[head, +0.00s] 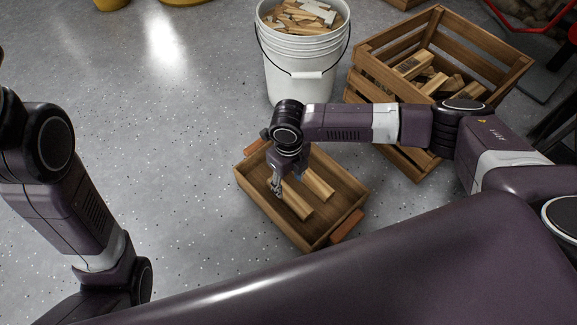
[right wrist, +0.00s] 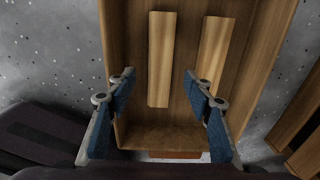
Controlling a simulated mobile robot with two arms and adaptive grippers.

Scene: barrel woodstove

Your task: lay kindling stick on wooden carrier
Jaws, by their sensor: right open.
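The wooden carrier (head: 266,214) is a shallow brown box with orange-brown end handles, on the floor in the middle of the head view. Two pale kindling sticks lie inside it, roughly parallel: the left stick (head: 297,204) and the right stick (head: 318,186). The right wrist view shows the left stick (right wrist: 160,60) and right stick (right wrist: 211,52) on the carrier floor (right wrist: 187,45). My right gripper (head: 277,184) is over the carrier, pointing down. Its blue-padded fingers (right wrist: 158,82) are spread and empty, either side of the left stick's near end. My left gripper is out of view.
A white bucket (head: 300,72) full of wood pieces stands behind the carrier. A slatted crate (head: 385,82) holding wood blocks stands behind it to the right, close to my right arm. The speckled grey floor left of the carrier is clear.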

